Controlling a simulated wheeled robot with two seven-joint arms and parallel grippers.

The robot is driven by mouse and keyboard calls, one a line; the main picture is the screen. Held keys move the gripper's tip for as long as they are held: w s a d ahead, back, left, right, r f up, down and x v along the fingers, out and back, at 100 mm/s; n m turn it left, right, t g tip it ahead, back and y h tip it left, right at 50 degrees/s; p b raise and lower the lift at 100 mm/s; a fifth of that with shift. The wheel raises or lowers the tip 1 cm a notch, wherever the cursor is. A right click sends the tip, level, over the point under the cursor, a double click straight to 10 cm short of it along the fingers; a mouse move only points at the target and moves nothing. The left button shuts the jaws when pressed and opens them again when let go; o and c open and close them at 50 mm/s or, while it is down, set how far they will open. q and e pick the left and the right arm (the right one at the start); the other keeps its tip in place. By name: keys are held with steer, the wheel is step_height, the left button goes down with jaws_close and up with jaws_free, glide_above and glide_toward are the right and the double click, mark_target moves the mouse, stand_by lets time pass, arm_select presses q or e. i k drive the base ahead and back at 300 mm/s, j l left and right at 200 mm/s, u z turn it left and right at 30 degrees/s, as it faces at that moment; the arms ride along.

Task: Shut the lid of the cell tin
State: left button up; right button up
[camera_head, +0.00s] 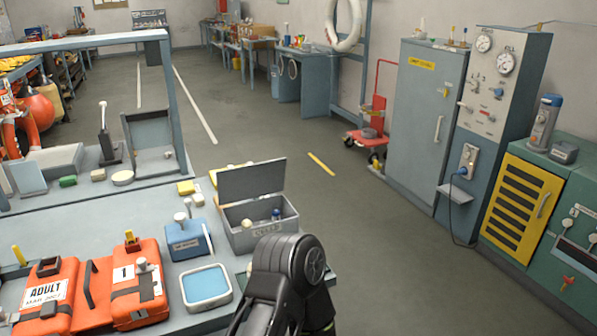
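The cell tin (262,232) is a grey open box with a label on its front, near the right end of the grey workbench. Its lid (252,181) stands raised at the back edge, tilted up and open. A pale item and a small blue item (276,214) show inside the tin. A black link of one of my arms (285,275) rises from the bottom edge, just in front of the tin in the picture. I cannot tell which arm it is. No gripper fingers show.
Left of the tin are a blue box (188,240) and a blue-topped tray (206,287). Orange vest packs (136,283) lie further left. A yellow block (186,188) lies behind the blue box. Open floor lies right of the bench, before grey cabinets (425,115).

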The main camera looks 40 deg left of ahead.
mark_target(250, 180)
steer(key=i+l+z, duration=0.15)
steer(key=i+z, duration=0.15)
steer(key=i, duration=0.4)
steer(key=i+z, duration=0.3)
steer(key=i, duration=0.4)
steer(key=i+j+u, duration=0.1)
steer(key=i+u, duration=0.65)
steer(key=u, duration=0.15)
steer(key=i+l+u, duration=0.2)
steer(key=i+u, duration=0.3)
steer(key=i+j+u, duration=0.1)
steer(key=u, duration=0.4)
steer(key=i+u, duration=0.25)
steer(key=u, duration=0.2)
steer(key=i+u, duration=0.2)
steer(key=u, duration=0.3)
steer(key=i+l+u, duration=0.15)
steer(key=u, duration=0.3)
steer(key=i+l+u, duration=0.15)
steer(key=u, duration=0.35)
steer(key=i+l+u, duration=0.15)
steer(key=u, duration=0.35)
steer(key=i+l+u, duration=0.2)
steer(key=u, duration=0.15)
steer(key=i+l+u, duration=0.15)
steer(key=l+u, duration=0.2)
steer(key=i+l+u, duration=0.15)
steer(key=l+u, duration=0.2)
steer(key=i+l+u, duration=0.1)
steer(key=l+u, duration=0.2)
